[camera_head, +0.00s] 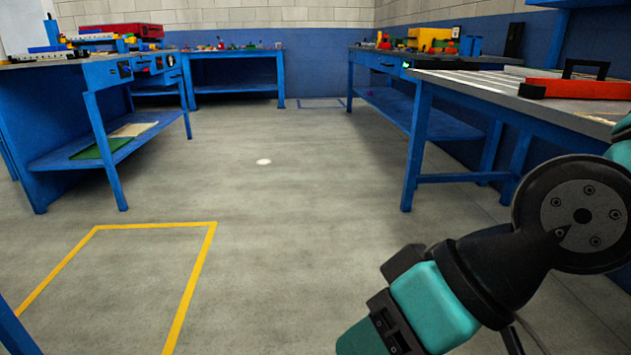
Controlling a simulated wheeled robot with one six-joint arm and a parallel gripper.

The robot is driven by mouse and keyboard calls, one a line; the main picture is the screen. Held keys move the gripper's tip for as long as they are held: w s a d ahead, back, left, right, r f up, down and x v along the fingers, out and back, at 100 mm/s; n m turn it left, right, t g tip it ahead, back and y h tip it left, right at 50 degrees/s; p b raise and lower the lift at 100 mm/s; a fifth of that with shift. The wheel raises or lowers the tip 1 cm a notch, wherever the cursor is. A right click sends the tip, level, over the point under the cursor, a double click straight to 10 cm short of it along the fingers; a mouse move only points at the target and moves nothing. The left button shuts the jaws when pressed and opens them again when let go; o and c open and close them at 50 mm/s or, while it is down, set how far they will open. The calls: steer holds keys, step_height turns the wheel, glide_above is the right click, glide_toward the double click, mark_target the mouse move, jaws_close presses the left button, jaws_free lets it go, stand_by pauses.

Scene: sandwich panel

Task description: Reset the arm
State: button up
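My arm (440,300) shows at the lower right, in black and teal, folded over the grey floor. A large round black joint is near the right edge, and a teal section reaches down to the bottom edge. I cannot make out any gripper fingertips, so my gripper is not in view. No part of the arm is seen touching the benches.
Blue workbenches stand at the left (105,78), the back (236,87) and the right (460,175). A red toolbox (575,88) lies on the near right bench, close to my arm. A yellow floor outline (155,226) is at the lower left. The middle floor is clear.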

steer(key=d+r+h+p, duration=0.3)
steer(key=d+r+p, duration=0.3)
steer(key=d, duration=0.4)
step_height(320, 180, up, 37)
steer(key=p, duration=3.5)
steer(key=shift+r+g+p, duration=0.15)
steer(key=shift+g+p, duration=0.15)
steer(key=shift+p, duration=0.1)
steer(key=shift+w, duration=0.1)
